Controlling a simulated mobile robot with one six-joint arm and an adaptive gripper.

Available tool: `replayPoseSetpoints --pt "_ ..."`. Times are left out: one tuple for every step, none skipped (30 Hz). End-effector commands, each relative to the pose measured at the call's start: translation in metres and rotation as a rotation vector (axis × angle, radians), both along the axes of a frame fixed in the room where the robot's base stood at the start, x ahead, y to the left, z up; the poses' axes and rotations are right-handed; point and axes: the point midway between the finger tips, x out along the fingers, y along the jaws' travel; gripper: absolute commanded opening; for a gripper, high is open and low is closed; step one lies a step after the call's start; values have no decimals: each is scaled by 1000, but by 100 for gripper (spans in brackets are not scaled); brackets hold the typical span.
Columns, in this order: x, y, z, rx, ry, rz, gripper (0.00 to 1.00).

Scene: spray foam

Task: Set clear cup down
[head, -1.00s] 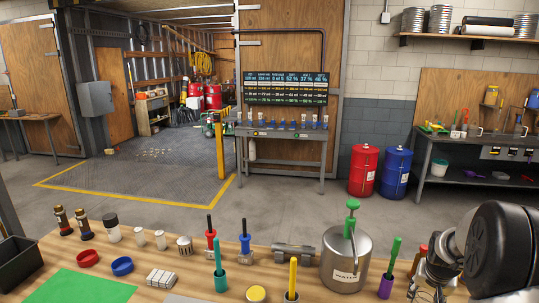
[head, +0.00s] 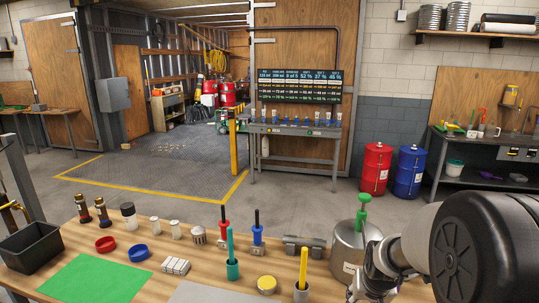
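My gripper (head: 362,284) is at the lower right, beside and partly in front of the metal water can (head: 348,245) with the green pump top. Its fingers are small, partly cut off by the bottom edge and mixed with my arm, so I cannot see whether they are open or hold anything. I cannot make out a clear cup in or near the gripper. Several small cups (head: 308,121) stand in a row on the far grey table (head: 297,131), too small to tell if they are clear.
The wooden bench holds a green mat (head: 95,277), a black bin (head: 30,247), a red ring (head: 105,244), a blue ring (head: 136,253), a teal holder (head: 233,270) and a yellow-lidded tin (head: 267,284). Red (head: 376,168) and blue (head: 410,171) drums stand on the floor beyond.

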Motion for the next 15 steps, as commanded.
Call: replayPoseSetpoints --pt "-8 28 -1 0 0 55 23" --pt "-12 40 -1 0 0 81 23" --pt "-18 54 -2 0 0 113 23" --pt "-22 64 -2 -1 -1 135 23" --pt "-26 73 -2 -1 0 154 23" --pt "-31 82 -2 -1 0 175 23" --pt "-34 88 -3 -1 0 189 23" --pt "-36 93 -3 -1 -1 200 23" --pt "-40 98 -4 -1 0 213 23" --pt "-43 101 -7 -1 2 219 23" --pt "-48 102 -11 -1 4 223 23" --pt "-54 104 -19 0 7 227 23" --pt "-60 105 -25 -1 8 229 23" --pt "-65 105 -32 -1 8 230 23" --pt "-71 105 -39 -1 7 230 23"
